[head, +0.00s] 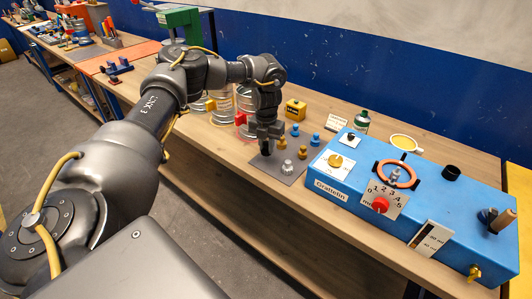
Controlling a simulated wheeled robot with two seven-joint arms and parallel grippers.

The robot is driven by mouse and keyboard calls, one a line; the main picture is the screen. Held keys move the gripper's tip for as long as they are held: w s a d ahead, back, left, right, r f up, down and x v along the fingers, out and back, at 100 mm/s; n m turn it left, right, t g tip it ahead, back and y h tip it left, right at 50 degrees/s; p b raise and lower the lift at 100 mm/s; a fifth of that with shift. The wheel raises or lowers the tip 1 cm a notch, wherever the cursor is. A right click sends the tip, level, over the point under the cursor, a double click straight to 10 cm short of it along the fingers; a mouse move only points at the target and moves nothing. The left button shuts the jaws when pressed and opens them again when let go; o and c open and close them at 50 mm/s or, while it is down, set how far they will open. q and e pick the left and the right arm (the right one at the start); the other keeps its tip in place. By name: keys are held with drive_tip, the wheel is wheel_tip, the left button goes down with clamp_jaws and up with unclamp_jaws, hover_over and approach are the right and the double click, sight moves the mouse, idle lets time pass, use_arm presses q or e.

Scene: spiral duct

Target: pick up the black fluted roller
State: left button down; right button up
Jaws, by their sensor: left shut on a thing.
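My left gripper (266,138) points down over a grey mat (284,165) on the wooden bench. It is shut on a small dark piece, which I take to be the black fluted roller (266,149). The fingers hide most of it, and its flutes are too small to make out. I cannot tell whether it touches the mat. My right gripper is not in view.
Silver (287,167), brass (302,152) and blue (295,130) small pieces stand close by. A blue box (340,190) with dials, a red knob and an orange ring fills the bench to the right.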

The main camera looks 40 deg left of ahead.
use_arm(q)
drive_tip(key=s+d+r+b, duration=0.2)
drive_tip(key=s+d+r, duration=0.6)
drive_tip(key=s+d, duration=0.1)
drive_tip(key=shift+d+r, duration=0.2)
drive_tip(key=shift+r, duration=0.2)
